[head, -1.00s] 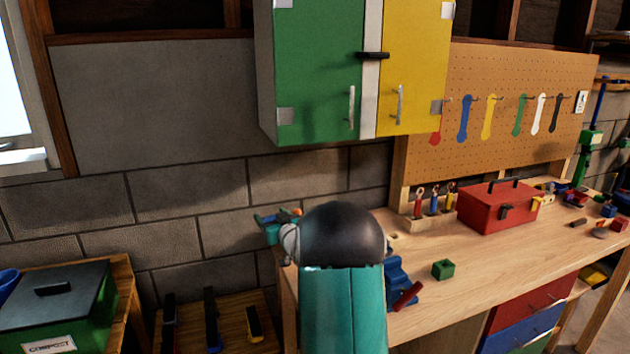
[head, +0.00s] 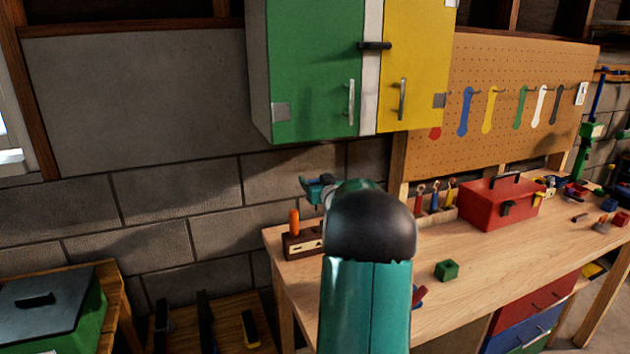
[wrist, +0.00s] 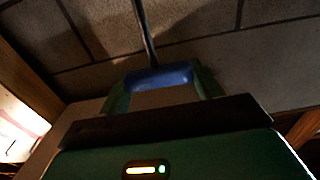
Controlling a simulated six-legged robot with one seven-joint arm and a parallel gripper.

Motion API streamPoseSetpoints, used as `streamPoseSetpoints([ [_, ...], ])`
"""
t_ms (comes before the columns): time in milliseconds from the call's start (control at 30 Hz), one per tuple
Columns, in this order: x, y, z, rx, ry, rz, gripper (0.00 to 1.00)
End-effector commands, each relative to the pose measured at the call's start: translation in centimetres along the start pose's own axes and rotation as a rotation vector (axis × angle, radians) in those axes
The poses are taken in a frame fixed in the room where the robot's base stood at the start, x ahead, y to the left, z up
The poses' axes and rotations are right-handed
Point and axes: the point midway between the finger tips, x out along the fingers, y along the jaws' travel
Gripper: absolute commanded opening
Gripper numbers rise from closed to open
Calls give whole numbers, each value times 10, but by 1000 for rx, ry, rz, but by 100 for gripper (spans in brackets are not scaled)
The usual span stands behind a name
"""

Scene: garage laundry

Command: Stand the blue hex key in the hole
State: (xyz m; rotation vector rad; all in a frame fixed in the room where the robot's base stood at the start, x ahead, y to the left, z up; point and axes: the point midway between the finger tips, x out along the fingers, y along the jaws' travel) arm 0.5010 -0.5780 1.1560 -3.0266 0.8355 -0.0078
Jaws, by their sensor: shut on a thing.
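In the wrist view, the green fingers of my gripper (wrist: 160,86) are closed on a blue piece, the blue hex key (wrist: 158,76). Its thin dark shaft extends away from the fingers toward the top of the picture. In the head view, my gripper (head: 318,190) shows only partly above the left back of the bench, behind my arm. My arm hides the block's right part, and I cannot make out the hole.
A green and yellow cabinet (head: 310,70) hangs above. A pegboard (head: 520,60) is behind. The bench's middle front is mostly clear.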

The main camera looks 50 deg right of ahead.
Motion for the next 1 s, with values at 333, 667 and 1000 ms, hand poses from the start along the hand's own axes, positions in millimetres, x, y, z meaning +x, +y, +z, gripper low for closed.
streamPoseSetpoints([
  [333, -3, -2, 4, -1, -4, -1, 43],
  [667, -2, -2, 21, -1, -3, -1, 43],
  [1000, -1, -2, 40, -1, -3, -1, 43],
])
